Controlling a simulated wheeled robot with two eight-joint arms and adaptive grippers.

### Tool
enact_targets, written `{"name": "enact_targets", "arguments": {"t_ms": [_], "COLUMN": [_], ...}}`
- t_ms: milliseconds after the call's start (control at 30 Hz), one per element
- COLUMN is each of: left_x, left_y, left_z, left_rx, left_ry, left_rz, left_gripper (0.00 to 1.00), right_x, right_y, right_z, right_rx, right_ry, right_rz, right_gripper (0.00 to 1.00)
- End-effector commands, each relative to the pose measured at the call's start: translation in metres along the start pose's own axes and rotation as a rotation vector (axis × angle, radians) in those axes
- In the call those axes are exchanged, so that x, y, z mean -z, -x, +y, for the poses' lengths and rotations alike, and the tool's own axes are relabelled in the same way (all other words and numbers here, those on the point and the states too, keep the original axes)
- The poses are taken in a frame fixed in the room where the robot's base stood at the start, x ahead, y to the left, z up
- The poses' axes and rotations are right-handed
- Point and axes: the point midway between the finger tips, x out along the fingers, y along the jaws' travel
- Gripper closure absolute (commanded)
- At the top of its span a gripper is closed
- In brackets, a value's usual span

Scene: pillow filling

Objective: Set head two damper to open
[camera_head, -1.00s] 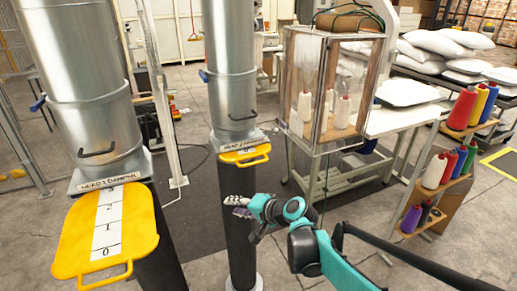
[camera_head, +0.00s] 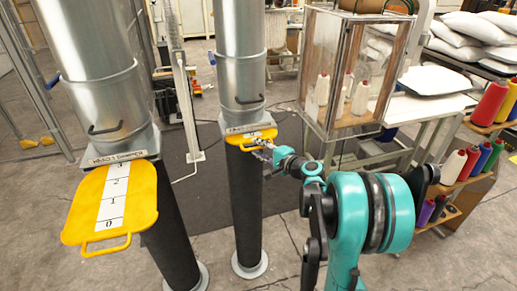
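The head two damper is a yellow slide plate (camera_head: 245,138) low on the middle metal duct (camera_head: 238,60). Only a short front part with its handle sticks out below the label; the label's text is too small to read now. My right gripper (camera_head: 263,151) is at the front right of this plate, at or very near its handle and partly covering it. I cannot tell whether its fingers are closed on the handle. The head 1 damper (camera_head: 140,205) at left is a long yellow plate pulled far out, its white scale showing numbers down to 0. My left gripper is out of view.
A glass-sided cabinet (camera_head: 372,75) with thread cones stands right of the middle duct. A rack of coloured spools (camera_head: 492,100) and a white table (camera_head: 430,80) are further right. Dark pipes (camera_head: 247,205) run down below the ducts. Open floor lies between them.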

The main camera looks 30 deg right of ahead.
Motion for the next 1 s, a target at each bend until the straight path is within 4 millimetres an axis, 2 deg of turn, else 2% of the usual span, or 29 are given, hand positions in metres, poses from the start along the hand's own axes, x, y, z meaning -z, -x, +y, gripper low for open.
{"name": "enact_targets", "arguments": {"t_ms": [267,367,400,633,767,867,1000], "left_x": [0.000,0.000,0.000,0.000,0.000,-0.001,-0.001], "left_y": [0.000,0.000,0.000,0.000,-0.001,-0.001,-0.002], "left_z": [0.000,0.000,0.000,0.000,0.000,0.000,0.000], "left_rx": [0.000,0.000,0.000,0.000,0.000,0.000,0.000], "left_ry": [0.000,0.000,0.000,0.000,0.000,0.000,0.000], "left_rz": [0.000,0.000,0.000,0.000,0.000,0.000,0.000], "left_gripper": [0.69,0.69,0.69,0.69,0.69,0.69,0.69], "right_x": [0.000,0.000,0.000,0.000,-0.004,-0.009,-0.021], "right_y": [-0.002,-0.002,-0.002,-0.001,0.007,0.021,0.052], "right_z": [0.000,0.000,0.000,0.000,0.002,0.005,0.012], "right_rx": [0.000,0.000,0.000,0.000,-0.001,-0.001,-0.001], "right_ry": [0.000,0.001,0.001,0.001,0.001,0.001,0.002], "right_rz": [0.001,0.001,0.001,0.000,0.001,0.002,0.003], "right_gripper": [0.69,0.96,1.00,1.00,1.00,1.00,1.00]}}
